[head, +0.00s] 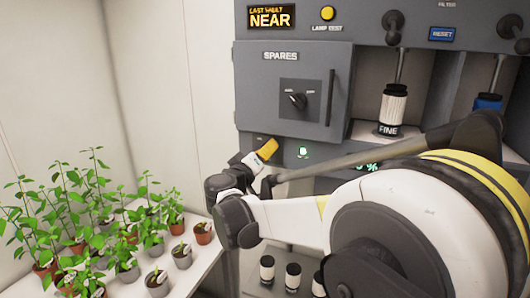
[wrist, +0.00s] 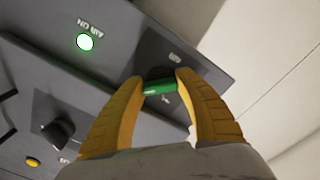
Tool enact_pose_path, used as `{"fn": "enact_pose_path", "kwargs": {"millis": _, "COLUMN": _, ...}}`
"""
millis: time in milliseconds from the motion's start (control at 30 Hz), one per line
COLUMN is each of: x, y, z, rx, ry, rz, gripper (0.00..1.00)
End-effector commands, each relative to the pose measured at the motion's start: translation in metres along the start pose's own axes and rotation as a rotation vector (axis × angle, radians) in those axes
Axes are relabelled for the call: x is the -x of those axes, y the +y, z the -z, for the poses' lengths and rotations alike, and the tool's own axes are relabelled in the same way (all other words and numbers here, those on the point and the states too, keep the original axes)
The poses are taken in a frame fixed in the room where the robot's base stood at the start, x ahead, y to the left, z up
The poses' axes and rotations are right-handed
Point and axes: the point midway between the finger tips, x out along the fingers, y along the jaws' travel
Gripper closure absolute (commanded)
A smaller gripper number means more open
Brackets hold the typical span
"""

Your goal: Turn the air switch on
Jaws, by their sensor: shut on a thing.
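The air switch shows in the wrist view as a small green handle (wrist: 160,87) on the grey panel. My gripper's two yellow fingers (wrist: 158,79) are closed on it from both sides. A round lamp (wrist: 85,42) labelled AIR ON is lit beside it. In the head view my gripper (head: 266,148) is against the grey panel below the SPARES door, and its fingers hide the switch. The lit green lamp (head: 303,152) is just right of it.
The SPARES door (head: 262,88) with a dark knob (head: 297,101) is just above my gripper. Potted plants (head: 100,220) stand on a white table (head: 203,254) at the left. Canisters (head: 392,105) sit in bays at the right. A pale wall (head: 160,80) is beside the panel.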

Motion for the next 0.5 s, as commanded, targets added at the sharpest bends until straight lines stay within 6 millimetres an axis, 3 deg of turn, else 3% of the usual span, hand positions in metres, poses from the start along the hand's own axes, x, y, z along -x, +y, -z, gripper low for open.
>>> {"fn": "enact_pose_path", "kwargs": {"millis": 267, "x": -0.0004, "y": 0.0005, "z": 0.0010, "rx": 0.001, "ry": 0.001, "rz": -0.001, "gripper": 0.90}}
{"fn": "enact_pose_path", "kwargs": {"millis": 300, "x": -0.0004, "y": 0.0005, "z": 0.0009, "rx": 0.001, "ry": 0.001, "rz": -0.001, "gripper": 0.54}}
{"fn": "enact_pose_path", "kwargs": {"millis": 367, "x": -0.0004, "y": 0.0005, "z": 0.0008, "rx": 0.001, "ry": 0.001, "rz": -0.001, "gripper": 0.37}}
{"fn": "enact_pose_path", "kwargs": {"millis": 500, "x": -0.0003, "y": 0.0003, "z": 0.0005, "rx": 0.001, "ry": 0.001, "rz": 0.000, "gripper": 0.37}}
